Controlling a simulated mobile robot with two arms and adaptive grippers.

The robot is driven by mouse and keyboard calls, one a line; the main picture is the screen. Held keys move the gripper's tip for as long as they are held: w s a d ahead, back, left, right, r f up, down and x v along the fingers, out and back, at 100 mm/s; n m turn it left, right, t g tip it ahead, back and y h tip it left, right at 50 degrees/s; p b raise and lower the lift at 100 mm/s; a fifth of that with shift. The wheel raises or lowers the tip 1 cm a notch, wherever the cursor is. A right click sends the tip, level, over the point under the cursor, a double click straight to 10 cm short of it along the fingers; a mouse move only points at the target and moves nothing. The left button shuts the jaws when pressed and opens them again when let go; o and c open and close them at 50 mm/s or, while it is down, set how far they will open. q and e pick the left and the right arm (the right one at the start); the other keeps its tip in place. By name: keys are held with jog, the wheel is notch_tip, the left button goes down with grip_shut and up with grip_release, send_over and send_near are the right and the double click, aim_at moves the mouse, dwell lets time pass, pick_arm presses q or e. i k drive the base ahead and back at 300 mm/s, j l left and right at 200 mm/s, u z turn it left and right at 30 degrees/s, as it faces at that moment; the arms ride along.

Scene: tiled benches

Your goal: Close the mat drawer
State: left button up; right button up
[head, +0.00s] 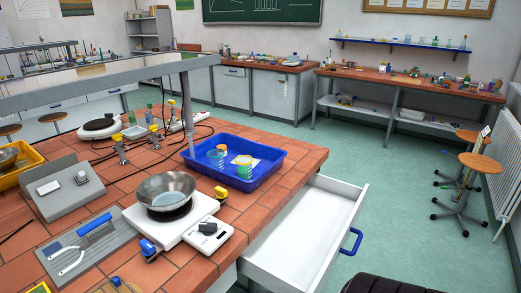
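A white drawer (308,236) is pulled out from the right side of the tiled bench (285,188), under its top. It is the only drawer that I see standing open. Its blue handle (351,241) is on the outer front, facing right. The visible inside looks empty; the bench top hides its near left part. Neither of my grippers is in view, and nothing is seen touching the handle.
A blue tray (234,184) with small containers sits on the bench above the drawer. A metal bowl (166,190) stands on a white device left of it. Green floor (410,205) is clear right of the drawer; stools (468,180) stand farther right. A dark rounded shape is at the bottom edge.

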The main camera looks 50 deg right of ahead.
aim_at(298, 251)
jog(key=z, duration=2.45)
